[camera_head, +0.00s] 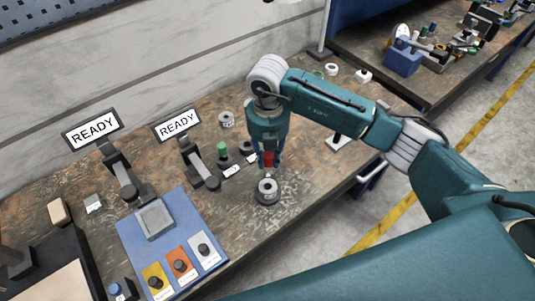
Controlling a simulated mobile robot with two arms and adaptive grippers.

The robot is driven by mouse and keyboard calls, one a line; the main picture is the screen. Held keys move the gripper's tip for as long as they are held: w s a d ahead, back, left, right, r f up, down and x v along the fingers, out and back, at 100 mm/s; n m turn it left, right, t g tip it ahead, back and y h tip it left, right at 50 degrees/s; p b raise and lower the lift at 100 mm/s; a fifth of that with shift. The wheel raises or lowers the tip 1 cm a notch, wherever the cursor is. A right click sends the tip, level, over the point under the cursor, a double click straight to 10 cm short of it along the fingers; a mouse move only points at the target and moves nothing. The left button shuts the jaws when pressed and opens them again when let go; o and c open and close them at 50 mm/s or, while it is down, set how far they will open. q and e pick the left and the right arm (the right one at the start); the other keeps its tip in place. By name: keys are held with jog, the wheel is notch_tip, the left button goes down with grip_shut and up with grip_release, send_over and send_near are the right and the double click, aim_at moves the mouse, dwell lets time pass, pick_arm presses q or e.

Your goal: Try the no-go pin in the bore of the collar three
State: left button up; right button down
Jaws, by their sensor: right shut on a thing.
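My right gripper (267,161) points down over the middle of the bench and is shut on a red-handled pin, the no-go pin (268,159). A grey metal collar (267,187) on a dark round base stands just below and in front of the gripper. The pin's lower end is too small to tell whether it is in the bore or above it. Other ring-shaped collars stand at the back (226,119) and beside the gripper (246,148). Their numbers are too small to read. A green-handled pin (222,150) stands upright left of the gripper. My left gripper is out of view.
Two displays reading READY (92,129) stand at the left. A blue tray (132,236) with yellow, orange and white plates lies at the front left. More small parts (332,69) sit at the far end. Bare bench lies right of the collar.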

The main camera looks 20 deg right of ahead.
aim_at(268, 176)
jog(key=shift+s+a+r, duration=0.1)
jog(key=shift+s+f+b, duration=0.1)
jog(key=shift+f+b, duration=0.6)
jog(key=shift+b, duration=0.1)
notch_tip(268, 176, down, 3)
jog(key=b, duration=0.2)
jog(key=shift+f+b, duration=0.15)
jog(key=shift+b, duration=0.15)
jog(key=shift+f+b, duration=0.35)
jog(key=shift+f, duration=0.1)
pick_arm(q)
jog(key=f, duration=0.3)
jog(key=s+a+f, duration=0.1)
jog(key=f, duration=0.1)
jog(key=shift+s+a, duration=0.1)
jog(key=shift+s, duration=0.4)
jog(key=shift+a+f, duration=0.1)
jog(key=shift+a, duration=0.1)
